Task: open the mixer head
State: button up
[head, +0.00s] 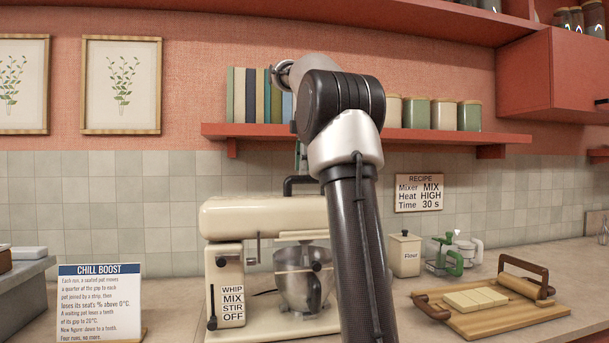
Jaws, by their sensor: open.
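The cream stand mixer (270,218) stands on the counter at the middle, partly behind my arm. Its head lies level, lowered over the steel bowl (304,280). A black handle-like bar (298,181) rises from the top of the head; its right end is hidden by my arm. A lever (212,310) shows on the left of the mixer's stand, beside a label reading WHIP, MIX, STIR, OFF. My arm rises in front of the mixer and bends away near the shelf. A small part of it shows just above the black bar. My gripper is hidden behind the arm.
A red shelf (470,138) with books and canisters runs above the mixer. A Flour canister (405,255), a green-handled jar (447,258) and a wooden board (490,318) stand to the right. A Chill Boost sign (100,300) stands at left.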

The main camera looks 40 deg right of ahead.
jog(key=shift+w+d+f, duration=0.1)
jog(key=shift+w+f, duration=0.05)
jog(key=shift+f, duration=0.55)
jog(key=shift+w+d+f, duration=0.1)
jog(key=shift+f, duration=0.6)
grip_shut()
jog(key=shift+a+r, duration=0.1)
